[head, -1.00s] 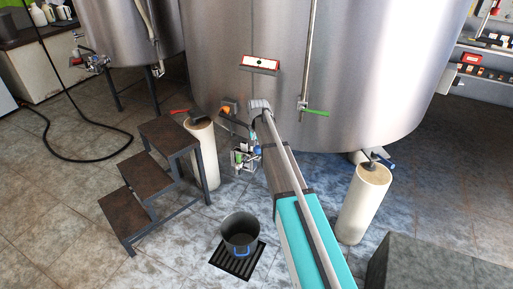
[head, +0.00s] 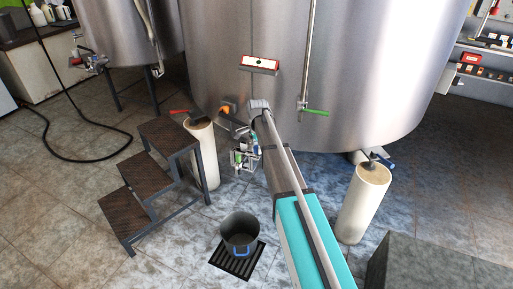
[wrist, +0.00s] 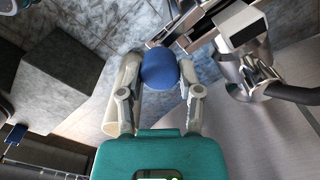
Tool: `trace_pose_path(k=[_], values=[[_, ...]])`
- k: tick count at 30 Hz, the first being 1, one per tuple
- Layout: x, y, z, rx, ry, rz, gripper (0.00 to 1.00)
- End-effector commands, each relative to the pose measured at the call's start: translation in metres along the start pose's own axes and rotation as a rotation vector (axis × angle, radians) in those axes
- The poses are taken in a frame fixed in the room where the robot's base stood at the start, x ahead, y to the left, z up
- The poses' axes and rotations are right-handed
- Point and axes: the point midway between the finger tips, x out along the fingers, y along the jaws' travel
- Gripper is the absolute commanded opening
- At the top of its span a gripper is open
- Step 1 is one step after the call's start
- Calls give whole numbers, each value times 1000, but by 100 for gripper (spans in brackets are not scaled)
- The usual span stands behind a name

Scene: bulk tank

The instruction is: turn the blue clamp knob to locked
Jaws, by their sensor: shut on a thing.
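The blue clamp knob (wrist: 160,68) is a round, ball-like blue piece at the upper middle of the wrist view. My gripper (wrist: 160,82) has one finger on each side of it and is shut on it. In the head view, my gripper (head: 245,155) is low at the front of the big steel tank, beside a small cluster of fittings. The knob cannot be made out there, and its locked or unlocked mark does not show.
The steel tank (head: 350,70) stands close behind my arm. Brown steps (head: 150,170) and a pale leg (head: 206,160) are left of the gripper. A grey bucket (head: 240,236) stands on a floor grate below. Another pale leg (head: 363,205) is at right.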

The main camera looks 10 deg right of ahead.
Motion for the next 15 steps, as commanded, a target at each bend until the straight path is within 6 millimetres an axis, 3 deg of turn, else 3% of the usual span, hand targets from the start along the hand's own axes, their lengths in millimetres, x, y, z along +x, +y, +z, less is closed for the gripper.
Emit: trace_pose_path(k=[15], values=[[0,-4,3,145,-6,-6,0]])
